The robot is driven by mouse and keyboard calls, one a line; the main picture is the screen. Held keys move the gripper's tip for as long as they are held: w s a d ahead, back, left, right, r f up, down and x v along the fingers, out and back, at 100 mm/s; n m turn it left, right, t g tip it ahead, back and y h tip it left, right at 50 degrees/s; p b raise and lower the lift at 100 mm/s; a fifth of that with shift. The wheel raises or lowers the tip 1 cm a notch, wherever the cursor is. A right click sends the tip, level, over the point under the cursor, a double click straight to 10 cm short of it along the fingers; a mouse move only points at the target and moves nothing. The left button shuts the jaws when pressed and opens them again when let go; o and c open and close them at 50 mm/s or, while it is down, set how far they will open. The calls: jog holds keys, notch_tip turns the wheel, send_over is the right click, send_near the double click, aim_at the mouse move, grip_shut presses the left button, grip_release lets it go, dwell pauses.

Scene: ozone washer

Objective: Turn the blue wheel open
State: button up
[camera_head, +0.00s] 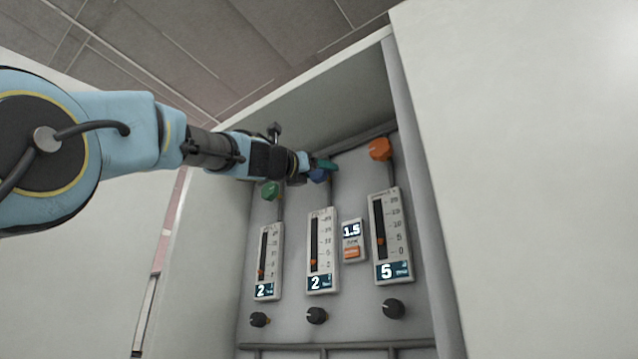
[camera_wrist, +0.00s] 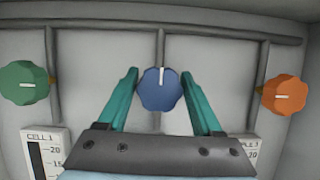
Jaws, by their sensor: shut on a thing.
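The blue wheel (camera_wrist: 160,92) sits in the middle of the panel in the wrist view, with its white mark pointing straight up. My gripper (camera_wrist: 160,76) has one teal finger on each side of the wheel and is shut on it. In the head view my gripper (camera_head: 325,167) reaches into the cabinet from the left, and only part of the blue wheel (camera_head: 318,176) shows behind the fingers.
A green wheel (camera_wrist: 24,83) is to the left and an orange wheel (camera_wrist: 284,95) to the right, both clear of the fingers. Gauges, an orange switch (camera_head: 351,253) and several black knobs sit lower. Cabinet side walls enclose the panel.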

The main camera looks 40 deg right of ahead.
jog(key=m+g, duration=0.2)
jog(key=m, duration=0.1)
jog(key=m+g, duration=0.1)
jog(key=m, duration=0.3)
jog(key=shift+g, duration=0.4)
jog(key=m+g, duration=0.1)
jog(key=m, duration=0.2)
jog(key=m+g+y+p, duration=0.1)
jog(key=m, duration=0.2)
jog(key=shift+s+g, duration=0.1)
jog(key=shift+g, duration=0.2)
jog(key=m, duration=0.2)
jog(key=m+g+y+p, duration=0.1)
jog(key=m, duration=0.1)
jog(key=shift+f+m+y, duration=0.1)
jog(key=shift+m+y, duration=0.2)
jog(key=shift+s+f+m+y, duration=0.1)
jog(key=shift+m+y, duration=0.2)
jog(key=shift+m, duration=0.6)
jog(key=shift+d+f+m+g, duration=0.1)
jog(key=shift+m+g, duration=0.2)
jog(key=shift+f+m+y, duration=0.2)
jog(key=shift+m+y, duration=0.1)
jog(key=o, duration=1.3)
jog(key=shift+s+r, duration=0.1)
jog(key=shift+r, duration=0.05)
jog(key=shift+o, duration=0.2)
